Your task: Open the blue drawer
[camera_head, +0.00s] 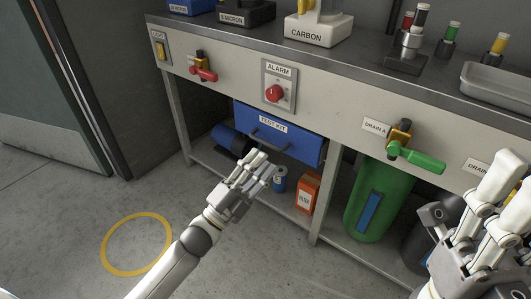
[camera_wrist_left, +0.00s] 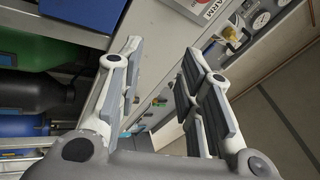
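The blue drawer (camera_head: 308,145) is labelled TEST KIT and hangs under the bench front. A dark bar handle (camera_head: 270,141) crosses its face. The drawer appears shut. My left gripper (camera_head: 262,168) is in front of and below the drawer's left part in the head view, apparently apart from the handle. In the left wrist view its fingers (camera_wrist_left: 155,85) are spread with nothing between them. My right gripper (camera_head: 487,205) is at the lower right, its fingers apart and empty, far from the drawer.
The bench front carries a red valve (camera_head: 203,74), an alarm switch (camera_head: 275,93) and a green valve (camera_head: 415,157). A green tank (camera_head: 378,198), an orange box (camera_head: 306,194) and a blue cylinder (camera_head: 228,138) sit below. Floor with a yellow ring (camera_head: 106,245) is clear at left.

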